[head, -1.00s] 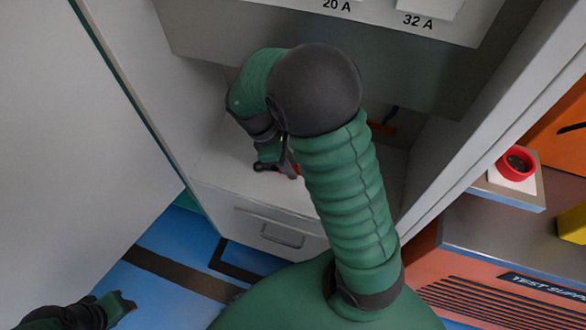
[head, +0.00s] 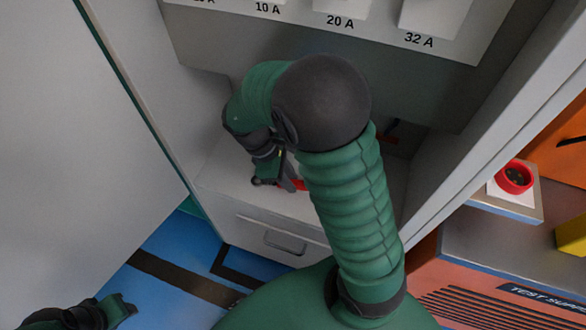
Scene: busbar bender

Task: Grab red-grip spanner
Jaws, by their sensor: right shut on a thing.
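The red-grip spanner (head: 299,185) lies at the shelf of the open grey cabinet, mostly hidden behind my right arm; a bit of its red grip shows beside the fingers. My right gripper (head: 277,184) points down at the shelf and is shut on the spanner. Whether the spanner touches the shelf I cannot tell. My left gripper (head: 122,308) is at the lower left, away from the cabinet, and its fingers are too small and dark to read.
The cabinet shelf (head: 222,178) has a drawer below. A panel labelled 10 A, 20 A and 32 A (head: 340,35) hangs above. A red round part (head: 514,177) sits on the bench at right.

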